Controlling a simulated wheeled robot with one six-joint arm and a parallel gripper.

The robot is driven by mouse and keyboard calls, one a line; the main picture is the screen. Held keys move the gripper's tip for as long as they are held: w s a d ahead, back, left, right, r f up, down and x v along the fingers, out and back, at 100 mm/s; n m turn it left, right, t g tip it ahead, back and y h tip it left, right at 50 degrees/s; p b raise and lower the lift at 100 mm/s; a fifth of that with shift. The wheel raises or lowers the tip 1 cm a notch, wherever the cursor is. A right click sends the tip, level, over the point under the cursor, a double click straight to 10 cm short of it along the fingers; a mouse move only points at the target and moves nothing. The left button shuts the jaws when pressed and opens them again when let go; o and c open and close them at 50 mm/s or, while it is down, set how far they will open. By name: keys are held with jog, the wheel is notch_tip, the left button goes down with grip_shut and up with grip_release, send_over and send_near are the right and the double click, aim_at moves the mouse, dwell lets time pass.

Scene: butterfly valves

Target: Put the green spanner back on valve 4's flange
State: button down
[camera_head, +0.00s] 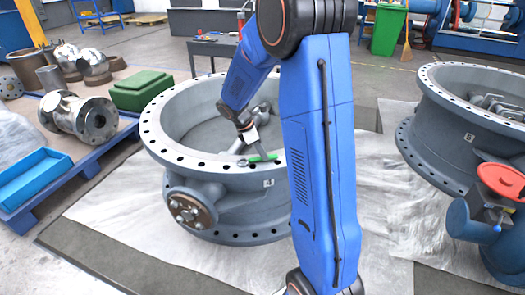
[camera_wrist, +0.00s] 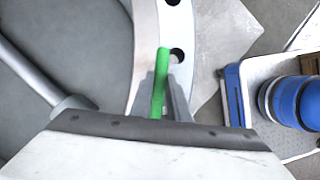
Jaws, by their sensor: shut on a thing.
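Valve 4 (camera_head: 240,208) is the large grey ring body in the middle of the head view, with a "4" plate on its side. Its flange (camera_head: 183,158) is a light rim with bolt holes; part of it also shows in the wrist view (camera_wrist: 178,16). The green spanner (camera_head: 264,158) is at the front of this rim. In the wrist view the spanner (camera_wrist: 160,75) stretches from between my fingers over the flange. My gripper (camera_head: 247,140) is shut on the spanner, low over the rim. Whether the spanner touches the flange I cannot tell.
A blue pallet (camera_head: 92,165) with metal parts, a green box (camera_head: 143,91) and a blue tray (camera_head: 35,182) is at the left. My arm hides valve 4's right side.

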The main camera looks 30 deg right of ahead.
jog(key=c, duration=1.6)
grip_release()
jog(key=v, duration=1.7)
jog(key=shift+w+a+r, duration=0.1)
jog(key=shift+a+r, duration=0.05)
jog(key=shift+r, duration=0.05)
jog(key=s+a+r+m+t+y, duration=0.1)
jog(key=s+a+r+m, duration=0.15)
jog(key=s, duration=0.55)
jog(key=s+a+r+m+t+y, duration=0.15)
jog(key=s+m, duration=0.25)
jog(key=s, duration=0.5)
jog(key=s+a+f+m+t, duration=0.1)
jog(key=s+m, duration=0.1)
jog(key=s, duration=0.3)
jog(key=s+a+f+m+t+y, duration=0.1)
jog(key=s+a+m, duration=0.1)
jog(key=s, duration=0.3)
jog(key=s+a+f+m+t+y, duration=0.1)
jog(key=s+a+m, duration=0.1)
jog(key=s+m, duration=0.2)
jog(key=shift+s+t, duration=0.35)
jog(key=shift+s, duration=0.35)
